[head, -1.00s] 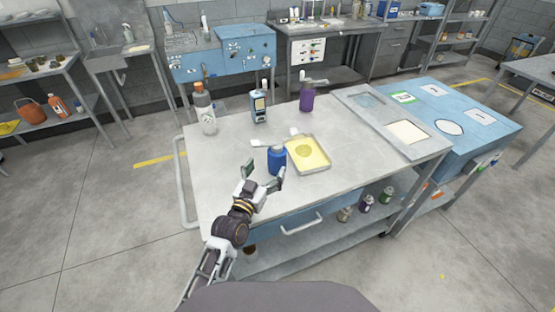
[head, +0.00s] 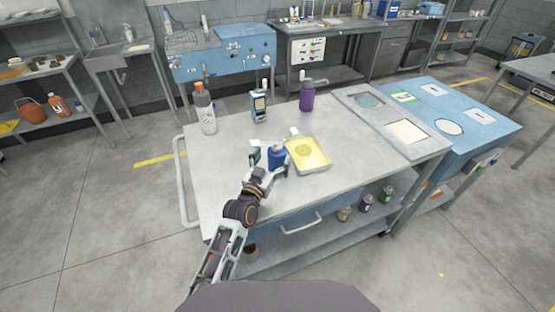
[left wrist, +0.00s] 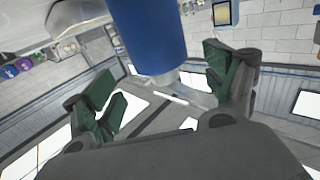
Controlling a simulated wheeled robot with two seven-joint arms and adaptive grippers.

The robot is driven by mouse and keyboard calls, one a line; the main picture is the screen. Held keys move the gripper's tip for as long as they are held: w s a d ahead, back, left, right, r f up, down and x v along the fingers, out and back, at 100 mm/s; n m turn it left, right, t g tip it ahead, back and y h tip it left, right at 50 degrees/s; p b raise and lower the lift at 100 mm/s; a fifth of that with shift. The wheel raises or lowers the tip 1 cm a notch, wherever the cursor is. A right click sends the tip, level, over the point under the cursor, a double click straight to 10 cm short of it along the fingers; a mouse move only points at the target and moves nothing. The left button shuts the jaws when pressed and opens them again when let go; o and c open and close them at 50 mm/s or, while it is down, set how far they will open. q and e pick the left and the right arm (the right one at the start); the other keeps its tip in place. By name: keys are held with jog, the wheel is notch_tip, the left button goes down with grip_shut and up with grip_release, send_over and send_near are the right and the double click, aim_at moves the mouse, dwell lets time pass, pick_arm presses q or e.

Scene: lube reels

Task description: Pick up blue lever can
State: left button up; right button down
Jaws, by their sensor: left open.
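The blue lever can (head: 277,158) stands upright on the grey workbench (head: 225,180), just left of a yellow-filled tray. My left gripper (head: 268,164) is open, with one finger on each side of the can in the head view. In the left wrist view the blue can (left wrist: 150,35) fills the top middle, and the green-padded fingers (left wrist: 158,85) are spread apart to either side of it. I cannot tell whether either finger touches it. My right gripper is not in view.
The yellow tray (head: 308,155) lies close to the can's right. The bench's front left is clear.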

aim_at(275, 153)
pick_arm(q)
jog(key=shift+x, duration=0.8)
jog(key=shift+p+x, duration=0.3)
jog(key=shift+x, duration=1.5)
jog(key=shift+a+f, duration=0.15)
jog(key=shift+f, duration=0.05)
jog(key=c, duration=1.5)
jog(key=shift+r, duration=0.25)
